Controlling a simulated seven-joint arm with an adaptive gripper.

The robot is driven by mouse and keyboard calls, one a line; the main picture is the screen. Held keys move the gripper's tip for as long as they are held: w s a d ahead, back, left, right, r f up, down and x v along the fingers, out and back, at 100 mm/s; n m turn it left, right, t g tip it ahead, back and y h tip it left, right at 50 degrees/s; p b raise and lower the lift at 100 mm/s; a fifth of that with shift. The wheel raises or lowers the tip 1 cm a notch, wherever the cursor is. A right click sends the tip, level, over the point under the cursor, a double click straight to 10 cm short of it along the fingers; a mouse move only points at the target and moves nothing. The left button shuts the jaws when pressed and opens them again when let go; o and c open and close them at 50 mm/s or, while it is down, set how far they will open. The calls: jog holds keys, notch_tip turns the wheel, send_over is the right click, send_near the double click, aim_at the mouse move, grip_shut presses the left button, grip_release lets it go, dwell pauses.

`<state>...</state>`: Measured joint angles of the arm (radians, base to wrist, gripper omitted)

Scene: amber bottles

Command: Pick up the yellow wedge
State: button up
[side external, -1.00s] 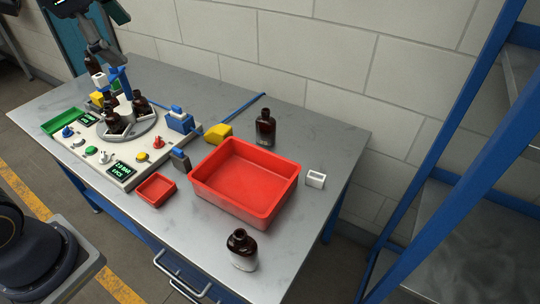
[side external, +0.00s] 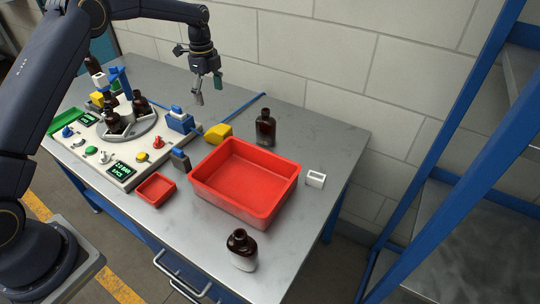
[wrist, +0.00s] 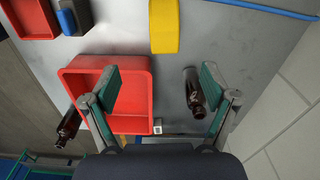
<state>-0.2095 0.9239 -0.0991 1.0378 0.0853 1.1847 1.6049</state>
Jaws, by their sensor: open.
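The yellow wedge (side external: 217,133) lies on the metal table, just behind the left end of the red tray. In the wrist view the yellow wedge (wrist: 164,26) is at the top centre, ahead of the fingertips. My gripper (side external: 208,88) hangs above the table, higher than the wedge and apart from it. In the wrist view my gripper (wrist: 158,92) has its two fingers spread wide, with nothing between them.
The large red tray (side external: 245,208) fills the table's middle. An amber bottle (side external: 265,128) stands behind it, another (side external: 241,250) in front. A white block (side external: 315,179) sits right of the tray. The control station (side external: 110,165) stands left. A blue rod (side external: 243,105) lies behind the wedge.

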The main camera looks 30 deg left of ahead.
aim_at(218, 127)
notch_tip(218, 127, down, 10)
jog(key=shift+r, duration=0.1)
jog(key=shift+w+d+f, duration=0.1)
jog(key=shift+w+f, duration=0.05)
jog(key=shift+f, duration=0.75)
jog(key=shift+w+d+f, duration=0.1)
jog(key=shift+w+f, duration=0.05)
jog(key=shift+f, duration=0.8)
jog(key=shift+w+d+f, duration=0.1)
jog(key=shift+w+f, duration=0.05)
jog(key=shift+f, duration=0.75)
jog(key=shift+c, duration=0.4)
jog(key=c, duration=1.3)
jog(key=shift+c, duration=0.6)
jog(key=shift+r, duration=0.2)
